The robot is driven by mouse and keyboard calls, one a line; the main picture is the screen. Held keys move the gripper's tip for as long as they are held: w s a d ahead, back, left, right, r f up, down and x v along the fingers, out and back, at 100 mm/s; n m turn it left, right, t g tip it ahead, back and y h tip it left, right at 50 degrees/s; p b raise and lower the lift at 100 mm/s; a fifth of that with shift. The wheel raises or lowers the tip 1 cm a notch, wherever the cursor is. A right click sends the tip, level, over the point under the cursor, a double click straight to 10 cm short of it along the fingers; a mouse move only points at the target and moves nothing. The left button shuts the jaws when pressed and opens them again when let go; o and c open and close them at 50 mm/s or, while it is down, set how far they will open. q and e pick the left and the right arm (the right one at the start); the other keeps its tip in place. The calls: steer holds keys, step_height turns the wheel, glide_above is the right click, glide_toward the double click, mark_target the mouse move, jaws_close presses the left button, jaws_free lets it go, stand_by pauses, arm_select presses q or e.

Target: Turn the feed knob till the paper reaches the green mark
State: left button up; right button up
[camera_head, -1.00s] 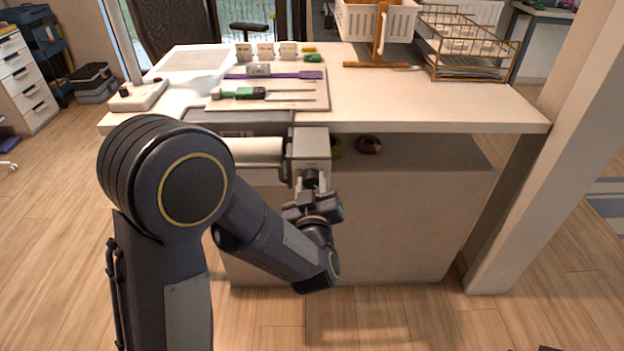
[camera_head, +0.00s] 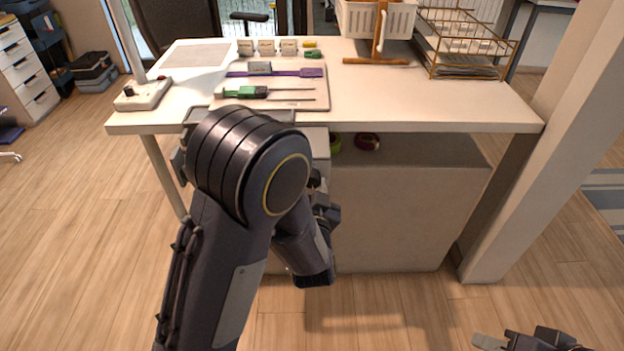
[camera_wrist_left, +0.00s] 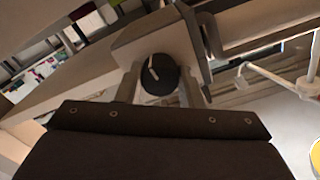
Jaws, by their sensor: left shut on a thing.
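The feed knob (camera_wrist_left: 160,74) is a dark round knob with a pale pointer line, on the face of a light box (camera_wrist_left: 150,42) in the left wrist view. My left gripper (camera_wrist_left: 160,88) is shut on it, one finger on each side. In the head view my left gripper (camera_head: 322,200) is partly hidden behind my arm, below the light box (camera_head: 320,145) under the table's front edge. My right gripper (camera_head: 510,342) is cut off at the bottom right, away from the table; its jaw opening is unclear. I cannot make out the paper's edge or the green mark.
The white table (camera_head: 430,105) carries a board with a purple tool (camera_head: 275,73) and green-handled tools (camera_head: 250,92). A switch box (camera_head: 143,94) stands at left, a wire rack (camera_head: 465,50) at back right. A maroon ring (camera_head: 367,141) lies on the shelf below. Front right tabletop is clear.

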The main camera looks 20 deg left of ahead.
arm_select(q)
steer(key=shift+f+m, duration=0.1)
steer(key=shift+m, duration=0.5)
steer(key=o, duration=1)
steer(key=v, duration=0.8)
steer(key=shift+p, duration=0.4)
steer(key=shift+w, duration=0.1)
